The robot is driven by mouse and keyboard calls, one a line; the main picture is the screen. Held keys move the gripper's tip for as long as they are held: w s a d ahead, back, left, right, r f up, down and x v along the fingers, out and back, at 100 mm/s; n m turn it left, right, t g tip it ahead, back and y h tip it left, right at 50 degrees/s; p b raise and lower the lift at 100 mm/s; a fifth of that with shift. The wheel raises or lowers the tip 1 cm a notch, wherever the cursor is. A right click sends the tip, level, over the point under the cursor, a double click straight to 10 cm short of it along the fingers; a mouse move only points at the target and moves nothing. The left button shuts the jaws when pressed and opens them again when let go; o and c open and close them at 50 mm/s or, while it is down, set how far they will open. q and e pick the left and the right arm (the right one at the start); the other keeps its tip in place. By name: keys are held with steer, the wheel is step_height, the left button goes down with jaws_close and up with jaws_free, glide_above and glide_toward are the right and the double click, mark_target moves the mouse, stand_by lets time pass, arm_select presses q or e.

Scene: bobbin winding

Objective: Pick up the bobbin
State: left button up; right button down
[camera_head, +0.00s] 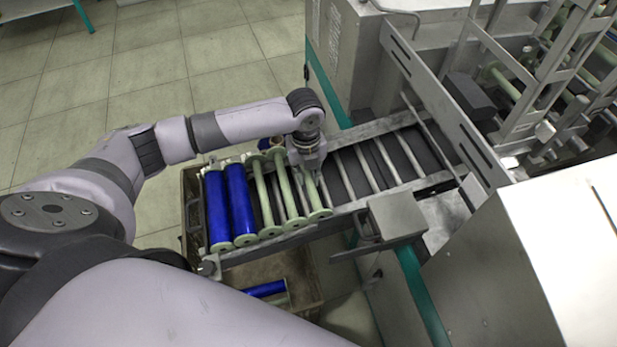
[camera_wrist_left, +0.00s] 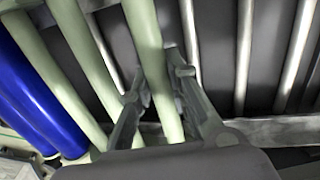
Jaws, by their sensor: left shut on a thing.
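A pale green, empty bobbin (camera_head: 320,213) lies at the right end of a row of bobbins on the rail rack (camera_head: 350,200). My left gripper (camera_head: 309,172) reaches down onto it from above, in the middle of its length. In the left wrist view the two fingers of the left gripper (camera_wrist_left: 164,82) stand on either side of the green bobbin (camera_wrist_left: 146,35) and are shut on it. The bobbin still lies in line with the row; I cannot tell whether it is raised. My right gripper is out of view.
Other green bobbins (camera_head: 264,197) and two blue-wound bobbins (camera_head: 241,203) lie close on the left. Bare rack rails continue to the right. A wooden crate (camera_head: 305,290) with a blue bobbin (camera_head: 266,289) stands below. Machine housing (camera_head: 530,260) bounds the right.

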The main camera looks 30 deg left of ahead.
mark_target(307, 173)
arm_select(q)
jaws_close()
step_height(307, 173, up, 20)
stand_by(0.6)
stand_by(1.1)
